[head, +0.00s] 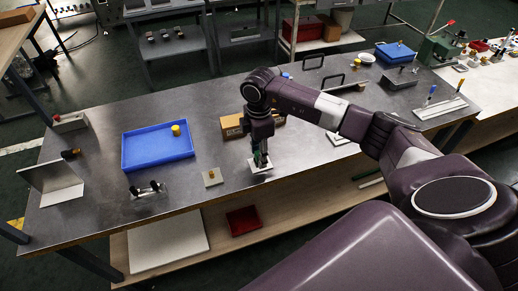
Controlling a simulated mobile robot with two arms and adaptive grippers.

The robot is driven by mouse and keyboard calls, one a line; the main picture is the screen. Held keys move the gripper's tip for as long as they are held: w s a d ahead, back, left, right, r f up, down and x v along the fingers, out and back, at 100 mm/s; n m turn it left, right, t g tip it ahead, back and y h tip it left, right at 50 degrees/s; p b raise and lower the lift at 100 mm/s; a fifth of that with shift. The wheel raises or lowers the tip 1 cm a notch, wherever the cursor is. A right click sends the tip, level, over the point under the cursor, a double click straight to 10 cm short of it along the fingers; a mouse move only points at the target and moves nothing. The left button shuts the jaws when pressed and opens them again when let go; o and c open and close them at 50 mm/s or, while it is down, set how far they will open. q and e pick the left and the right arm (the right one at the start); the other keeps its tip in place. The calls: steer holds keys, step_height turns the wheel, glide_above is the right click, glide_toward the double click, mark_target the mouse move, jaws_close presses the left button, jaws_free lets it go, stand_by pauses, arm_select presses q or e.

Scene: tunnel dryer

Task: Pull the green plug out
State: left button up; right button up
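The green plug (264,163) stands at a small white plate (255,170) near the front edge of the grey table. My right gripper (260,153) points straight down over it, with the fingers around or right beside the plug. The fingers hide most of the plug, and I cannot tell whether they are closed on it or how deep it sits. My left gripper is not in view.
A cardboard box (232,127) stands just behind the gripper. To the left are a small plate with a brown knob (212,177), a blue tray (139,150) with a yellow cylinder (176,130), and a bracket with black knobs (147,191). Bare tabletop lies between them.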

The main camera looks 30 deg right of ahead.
steer(key=shift+c, duration=0.6)
jaws_close()
steer(key=c, duration=0.6)
jaws_free()
jaws_close()
steer(key=shift+r+p, duration=0.55)
steer(key=shift+r, duration=0.15)
steer(key=shift+r+p, duration=0.65)
steer(key=shift+r, duration=0.2)
steer(key=shift+r+p, duration=1.65)
steer(key=shift+r, duration=0.55)
